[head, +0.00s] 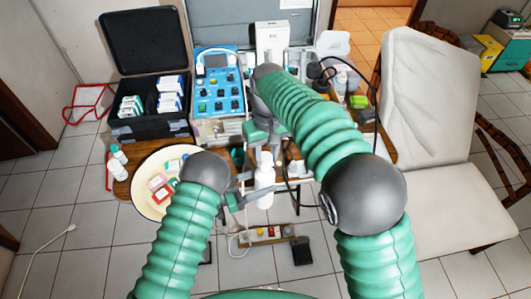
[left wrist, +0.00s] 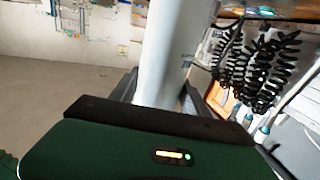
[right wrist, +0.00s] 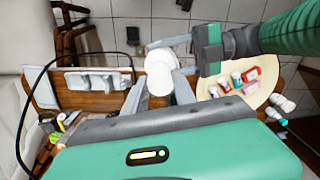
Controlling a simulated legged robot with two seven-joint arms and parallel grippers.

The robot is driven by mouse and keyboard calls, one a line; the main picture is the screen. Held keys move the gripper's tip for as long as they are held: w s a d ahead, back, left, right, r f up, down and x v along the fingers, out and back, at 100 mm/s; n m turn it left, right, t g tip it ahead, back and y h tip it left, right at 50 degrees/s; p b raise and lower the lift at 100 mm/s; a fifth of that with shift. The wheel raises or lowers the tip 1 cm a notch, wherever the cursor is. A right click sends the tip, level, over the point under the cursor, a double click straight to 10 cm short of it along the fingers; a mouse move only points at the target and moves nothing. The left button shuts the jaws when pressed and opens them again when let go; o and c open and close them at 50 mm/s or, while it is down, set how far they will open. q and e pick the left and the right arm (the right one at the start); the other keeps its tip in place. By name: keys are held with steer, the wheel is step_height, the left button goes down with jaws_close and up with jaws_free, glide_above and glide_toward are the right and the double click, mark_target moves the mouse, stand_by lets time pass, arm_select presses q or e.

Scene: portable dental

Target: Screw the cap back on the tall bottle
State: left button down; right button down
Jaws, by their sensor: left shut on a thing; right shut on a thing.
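The tall white bottle (head: 265,189) is upright in front of the table's near edge. My left gripper (head: 250,193) is shut around its body from the left, and the bottle's smooth side (left wrist: 163,50) fills the gap between the fingers in the left wrist view. My right gripper (head: 264,150) points down over the bottle's top. In the right wrist view its fingers (right wrist: 158,88) are shut on the white cap (right wrist: 159,78), which is in line with the bottle below. Whether cap and neck touch or are threaded is hidden.
A round cream tray (head: 147,204) with small bottles and boxes is left of my left gripper. Behind stand a blue control unit (head: 219,85) and an open black case (head: 150,128). A pale chair (head: 430,130) stands right.

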steer(key=shift+f, duration=0.55)
steer(key=shift+f, duration=0.6)
steer(key=m, duration=0.3)
steer(key=c, duration=1)
jaws_free()
steer(key=shift+r, duration=2.3)
